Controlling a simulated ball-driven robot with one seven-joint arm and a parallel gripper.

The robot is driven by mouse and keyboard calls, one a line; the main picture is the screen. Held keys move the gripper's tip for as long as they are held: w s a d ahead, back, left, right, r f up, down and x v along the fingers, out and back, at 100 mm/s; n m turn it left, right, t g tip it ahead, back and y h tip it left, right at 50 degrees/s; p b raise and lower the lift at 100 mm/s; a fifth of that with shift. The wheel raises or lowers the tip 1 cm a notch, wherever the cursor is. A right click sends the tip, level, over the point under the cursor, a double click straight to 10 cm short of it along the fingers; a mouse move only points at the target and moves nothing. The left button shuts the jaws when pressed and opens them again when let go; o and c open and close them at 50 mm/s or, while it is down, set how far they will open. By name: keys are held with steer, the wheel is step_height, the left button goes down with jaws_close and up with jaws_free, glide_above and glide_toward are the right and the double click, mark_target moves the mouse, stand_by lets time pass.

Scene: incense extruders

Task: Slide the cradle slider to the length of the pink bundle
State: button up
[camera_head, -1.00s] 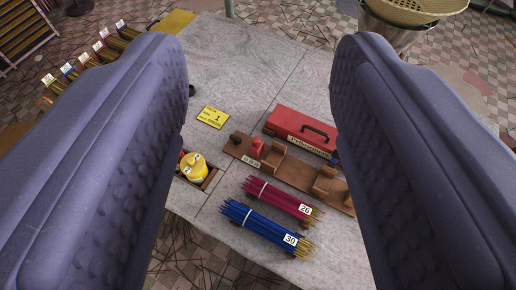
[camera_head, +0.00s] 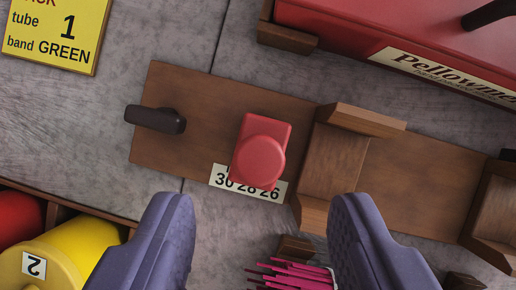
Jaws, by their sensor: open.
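The cradle (camera_head: 390,190) is a brown wooden board with wooden rests; one rest (camera_head: 333,160) stands right of the slider. The red slider (camera_head: 259,152), with a round knob, sits on the board above a white scale label (camera_head: 247,182) reading 30 28 26. A dark peg (camera_head: 156,119) is at the board's left end. My gripper (camera_head: 262,215) is open and empty, its two purple fingers below the slider in the picture, one to each side of it. The pink bundle (camera_head: 295,274) shows only its stick ends at the bottom edge, partly hidden by the right finger.
A red box (camera_head: 405,30) labelled Pellowme… lies at the top right. A yellow card (camera_head: 55,30) reading tube 1, band GREEN is at top left. A wooden tray with a yellow spool (camera_head: 75,245) marked 2 is at lower left. Grey tabletop shows between.

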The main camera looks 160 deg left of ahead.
mark_target(263, 164)
steer(key=b+x, duration=0.1)
steer(key=x, duration=0.3)
steer(key=shift+w+f, duration=0.1)
steer(key=shift+c, duration=0.4)
jaws_close()
